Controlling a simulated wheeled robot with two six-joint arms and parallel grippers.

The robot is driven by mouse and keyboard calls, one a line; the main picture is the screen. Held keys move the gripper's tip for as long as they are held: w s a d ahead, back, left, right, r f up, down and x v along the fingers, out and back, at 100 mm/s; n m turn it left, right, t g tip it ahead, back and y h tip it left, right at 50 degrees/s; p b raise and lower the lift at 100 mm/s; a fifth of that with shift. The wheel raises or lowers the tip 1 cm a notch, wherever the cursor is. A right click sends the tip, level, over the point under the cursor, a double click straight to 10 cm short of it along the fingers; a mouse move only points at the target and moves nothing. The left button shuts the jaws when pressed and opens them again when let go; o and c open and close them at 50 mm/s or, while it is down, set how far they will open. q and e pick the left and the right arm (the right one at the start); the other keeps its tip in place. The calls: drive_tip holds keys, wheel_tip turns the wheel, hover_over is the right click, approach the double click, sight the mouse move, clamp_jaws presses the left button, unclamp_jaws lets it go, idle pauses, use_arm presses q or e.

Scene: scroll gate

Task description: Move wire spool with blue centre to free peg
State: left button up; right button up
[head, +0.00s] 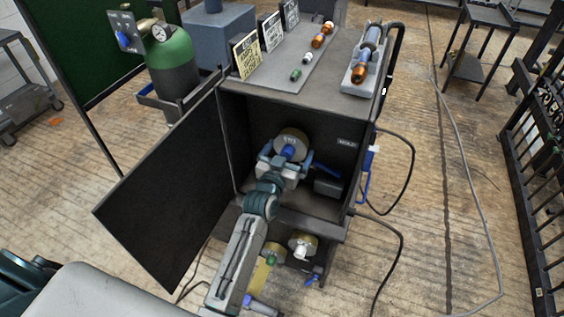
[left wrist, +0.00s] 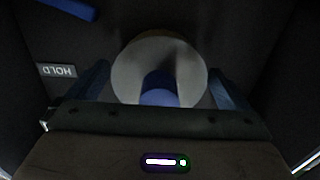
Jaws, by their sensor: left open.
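The wire spool with the blue centre (head: 292,135) is inside the open cabinet, pale-faced with a blue hub. It also shows in the left wrist view (left wrist: 190,65), face-on. My left gripper (head: 284,156) reaches into the cabinet and is open, with one finger on each side of the spool in the wrist view; I cannot tell whether they touch it. A bare blue peg (head: 326,170) sticks out to the right of the spool; a blue bar (left wrist: 68,8) shows at the wrist view's top left. My right gripper is not in view.
The cabinet door (head: 160,190) stands open to the left. Below are spools with green (head: 271,254) and white (head: 303,245) centres and a blue peg (head: 314,278). A HOLD label (left wrist: 57,70) is on the back wall. A green tank (head: 172,65) stands left.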

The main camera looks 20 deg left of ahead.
use_arm(q)
drive_tip(key=shift+w, duration=1)
drive_tip(key=c, duration=1.4)
drive_tip(key=o, duration=1)
drive_tip(key=shift+c, duration=0.2)
drive_tip(key=c, duration=0.7)
drive_tip(key=shift+r, duration=0.15)
drive_tip(key=shift+c, duration=0.2)
